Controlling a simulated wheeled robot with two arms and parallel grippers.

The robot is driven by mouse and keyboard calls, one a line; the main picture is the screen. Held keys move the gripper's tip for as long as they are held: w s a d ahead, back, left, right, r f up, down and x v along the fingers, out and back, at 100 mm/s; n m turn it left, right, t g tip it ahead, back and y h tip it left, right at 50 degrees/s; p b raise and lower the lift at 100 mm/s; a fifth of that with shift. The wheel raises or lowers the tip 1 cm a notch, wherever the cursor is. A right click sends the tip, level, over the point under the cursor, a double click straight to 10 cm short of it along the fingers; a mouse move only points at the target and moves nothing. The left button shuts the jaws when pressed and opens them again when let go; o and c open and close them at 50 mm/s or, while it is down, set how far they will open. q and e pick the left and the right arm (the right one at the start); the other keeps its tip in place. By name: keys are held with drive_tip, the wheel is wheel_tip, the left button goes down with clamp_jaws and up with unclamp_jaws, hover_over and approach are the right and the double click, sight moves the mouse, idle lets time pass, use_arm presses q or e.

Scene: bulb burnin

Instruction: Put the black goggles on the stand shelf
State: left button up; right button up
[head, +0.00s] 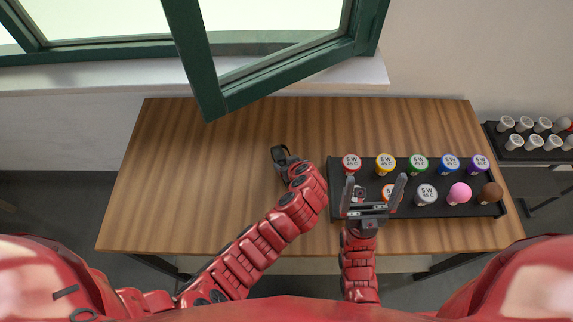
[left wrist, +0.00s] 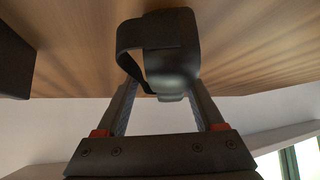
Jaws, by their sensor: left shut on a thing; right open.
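In the left wrist view the goggles (left wrist: 172,50) sit at the fingertips. My left gripper (head: 287,161) is shut on them; its fingers are partly hidden by my wrist in the head view. I cannot tell whether the goggles touch the table. My right gripper (head: 375,183) is open and empty above the left part of the black bulb tray. A black stand (head: 525,157) with a top surface carrying several white bulbs is at the far right, partly cut off.
The black bulb tray (head: 415,178) on the right of the table (head: 200,170) holds several coloured bulbs in two rows. The table's left half is clear. A green window frame (head: 205,75) juts over the table's back edge. A gap separates table and stand.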

use_arm(q)
drive_tip(key=shift+s, duration=0.1)
drive_tip(key=shift+c, duration=1.1)
